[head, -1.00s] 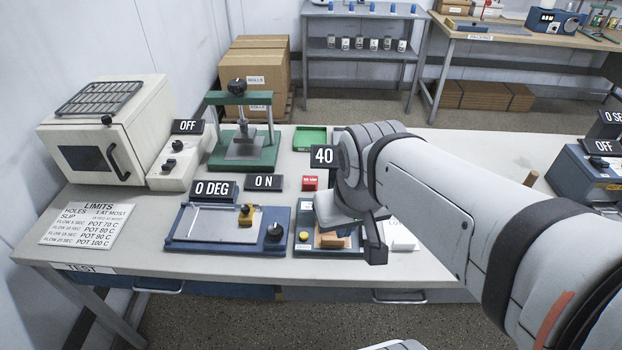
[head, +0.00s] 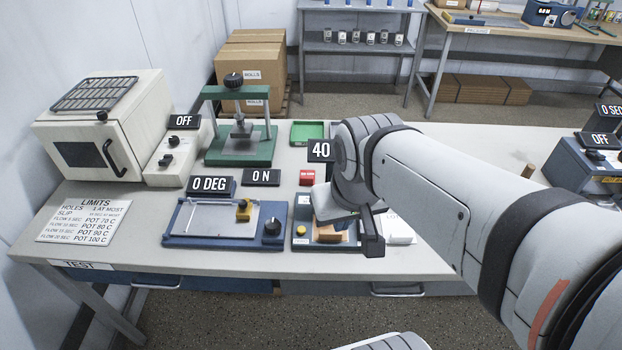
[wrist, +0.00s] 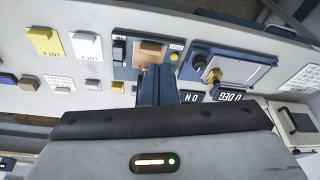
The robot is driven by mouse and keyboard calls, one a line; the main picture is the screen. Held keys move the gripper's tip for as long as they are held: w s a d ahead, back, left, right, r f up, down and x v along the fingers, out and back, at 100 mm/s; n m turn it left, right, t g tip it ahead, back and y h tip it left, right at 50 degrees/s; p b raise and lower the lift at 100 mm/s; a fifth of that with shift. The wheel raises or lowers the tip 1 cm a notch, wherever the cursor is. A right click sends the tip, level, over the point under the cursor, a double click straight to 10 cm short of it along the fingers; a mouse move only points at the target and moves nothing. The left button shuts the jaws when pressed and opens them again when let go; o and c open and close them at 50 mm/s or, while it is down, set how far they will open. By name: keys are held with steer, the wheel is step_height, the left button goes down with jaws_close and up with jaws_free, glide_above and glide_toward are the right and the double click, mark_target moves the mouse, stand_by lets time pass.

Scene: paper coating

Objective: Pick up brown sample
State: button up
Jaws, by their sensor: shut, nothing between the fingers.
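The brown sample (head: 328,234) lies flat on a small blue device (head: 303,241) with a yellow knob, near the table's front edge. It also shows in the wrist view as a brown block (wrist: 151,50), just beyond my fingertips. My gripper (head: 372,244) is shut and empty, beside the device in the head view. In the wrist view my gripper (wrist: 157,70) points at the device, and its fingers overlap the sample's near edge. I cannot tell whether the fingers touch it. My wrist hides part of the device in the head view.
A blue tester (head: 225,232) with a black knob stands left of the device. A red block (head: 307,177) and a green tray (head: 307,132) are behind. In the wrist view, yellow (wrist: 44,40) and white (wrist: 87,46) cards lie to the left with several small blocks.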

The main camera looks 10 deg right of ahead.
steer(key=shift+o, duration=1.4)
steer(key=shift+w+f+m, duration=0.25)
steer(key=shift+m, duration=0.15)
steer(key=o, duration=0.6)
steer(key=w+f+m, duration=0.2)
steer(key=m, duration=0.1)
steer(key=w+d+f+m+g+y+b, duration=0.1)
steer(key=w+f+m, duration=0.1)
steer(key=m, duration=0.1)
steer(key=w+d+f+m+y, duration=0.1)
steer(key=w+f+m, duration=0.1)
steer(key=m, duration=0.1)
steer(key=shift+w+g, duration=0.4)
steer(key=m+y+b, duration=0.2)
steer(key=m, duration=0.9)
glide_toward(329, 232)
steer(key=f, duration=0.1)
steer(key=shift+x, duration=3.8)
